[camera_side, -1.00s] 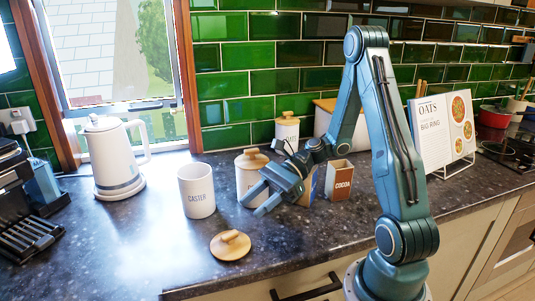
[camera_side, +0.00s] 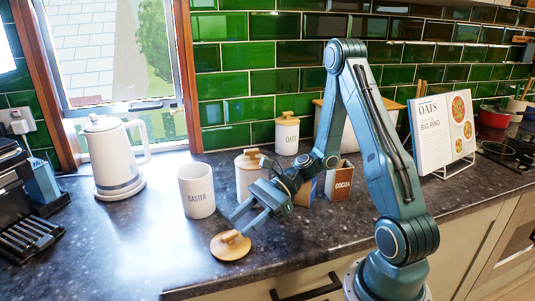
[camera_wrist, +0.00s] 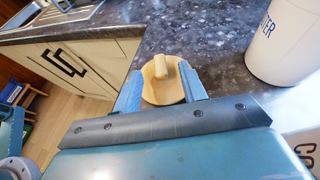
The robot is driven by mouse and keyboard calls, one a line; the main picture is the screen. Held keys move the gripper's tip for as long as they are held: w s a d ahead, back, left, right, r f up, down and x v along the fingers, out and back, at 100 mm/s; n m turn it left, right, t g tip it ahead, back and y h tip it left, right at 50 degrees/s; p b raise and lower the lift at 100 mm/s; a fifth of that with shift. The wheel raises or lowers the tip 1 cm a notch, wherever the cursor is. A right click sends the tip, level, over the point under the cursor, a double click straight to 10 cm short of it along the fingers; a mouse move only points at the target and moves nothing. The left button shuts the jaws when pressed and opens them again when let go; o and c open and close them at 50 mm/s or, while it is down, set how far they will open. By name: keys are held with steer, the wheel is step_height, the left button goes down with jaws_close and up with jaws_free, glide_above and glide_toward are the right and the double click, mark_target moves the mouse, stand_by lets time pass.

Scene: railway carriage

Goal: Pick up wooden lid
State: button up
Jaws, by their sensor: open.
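The wooden lid (camera_side: 230,246) is a round, light-brown disc with a raised grip on top. It lies flat on the dark speckled worktop near the front edge. In the wrist view the lid (camera_wrist: 163,88) shows between and just beyond my two fingertips, with its grip bar upright in the picture. My gripper (camera_side: 241,222) is open and empty, angled down to the left, its fingertips close to the lid's right side in the side view. I cannot tell whether they touch it. My gripper also shows in the wrist view (camera_wrist: 160,92).
A lidless white CASTER canister (camera_side: 197,192) stands behind the lid. A lidded canister (camera_side: 249,177) stands close behind my gripper, with a COCOA box (camera_side: 340,182) to its right. A white kettle (camera_side: 117,158) is at left. The worktop left of the lid is clear.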

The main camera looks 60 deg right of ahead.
mark_target(230, 233)
steer(key=shift+x, duration=1.85)
jaws_close()
